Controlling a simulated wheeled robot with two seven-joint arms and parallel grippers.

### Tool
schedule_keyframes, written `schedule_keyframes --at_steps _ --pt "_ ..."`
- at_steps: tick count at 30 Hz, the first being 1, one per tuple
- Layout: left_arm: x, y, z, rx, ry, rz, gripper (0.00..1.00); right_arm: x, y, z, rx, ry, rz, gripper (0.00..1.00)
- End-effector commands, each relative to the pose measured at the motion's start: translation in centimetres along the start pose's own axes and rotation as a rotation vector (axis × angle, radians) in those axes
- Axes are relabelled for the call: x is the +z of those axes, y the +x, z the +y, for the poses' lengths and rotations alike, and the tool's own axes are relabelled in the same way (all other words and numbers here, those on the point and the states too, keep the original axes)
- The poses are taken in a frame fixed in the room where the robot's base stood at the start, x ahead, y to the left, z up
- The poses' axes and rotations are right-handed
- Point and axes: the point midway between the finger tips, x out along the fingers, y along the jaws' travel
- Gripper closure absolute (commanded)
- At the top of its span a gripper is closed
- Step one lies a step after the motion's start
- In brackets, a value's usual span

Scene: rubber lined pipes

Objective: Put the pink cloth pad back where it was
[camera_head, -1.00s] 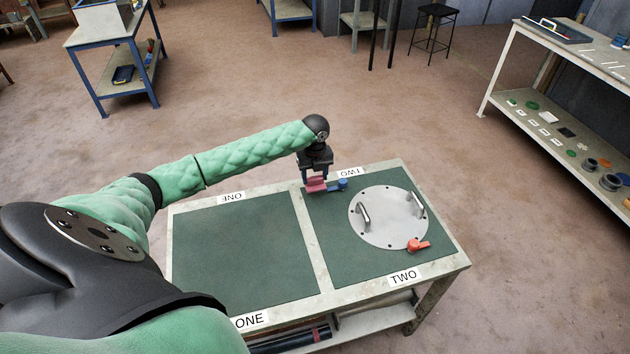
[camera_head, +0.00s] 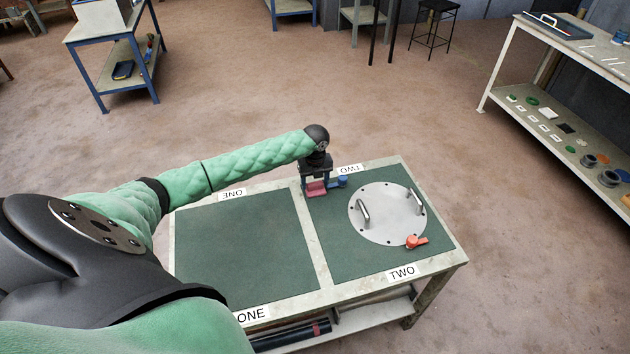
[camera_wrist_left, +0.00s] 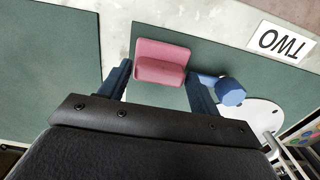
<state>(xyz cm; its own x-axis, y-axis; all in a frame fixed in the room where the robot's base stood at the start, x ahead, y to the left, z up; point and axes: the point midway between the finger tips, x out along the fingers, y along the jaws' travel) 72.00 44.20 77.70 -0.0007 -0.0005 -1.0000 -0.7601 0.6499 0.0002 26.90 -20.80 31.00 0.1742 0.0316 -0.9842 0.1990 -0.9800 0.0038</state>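The pink cloth pad (camera_head: 316,189) is at the back left corner of the green mat marked TWO (camera_head: 335,240). It has a raised grip and a flat base in the left wrist view (camera_wrist_left: 162,62). My left gripper (camera_head: 316,183) points down over it, with one finger on each side of the pad. In the wrist view a gap shows between the left-hand finger and the pad, so the gripper (camera_wrist_left: 158,82) looks open. Whether the pad rests fully on the mat is hard to tell. My right gripper is out of view.
A blue clamp-like piece (camera_head: 342,181) lies close to the right of the pad. A round metal plate with two handles (camera_head: 385,228) and a red-orange piece (camera_head: 416,241) are on the same mat. The mat marked ONE (camera_head: 245,245) is bare.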

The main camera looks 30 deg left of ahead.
Motion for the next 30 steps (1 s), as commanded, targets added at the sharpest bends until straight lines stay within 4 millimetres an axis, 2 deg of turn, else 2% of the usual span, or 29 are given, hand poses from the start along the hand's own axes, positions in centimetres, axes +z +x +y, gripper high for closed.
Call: schedule_keyframes --at_steps 9,14,16,18,30 --pt "0.0 0.0 0.0 0.000 0.000 0.000 0.24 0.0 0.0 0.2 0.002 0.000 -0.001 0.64" --pt "0.1 -0.7 0.0 -0.001 -0.001 -0.001 0.24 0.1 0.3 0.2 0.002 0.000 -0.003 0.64" --pt "0.1 -1.5 0.0 -0.002 -0.001 -0.002 0.24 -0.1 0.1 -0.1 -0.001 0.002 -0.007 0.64" --pt "0.1 -2.5 0.0 -0.001 0.000 -0.002 0.24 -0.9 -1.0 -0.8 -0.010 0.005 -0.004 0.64" --pt "0.1 -9.9 -0.1 -0.002 0.000 -0.001 0.24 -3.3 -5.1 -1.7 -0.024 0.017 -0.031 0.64"
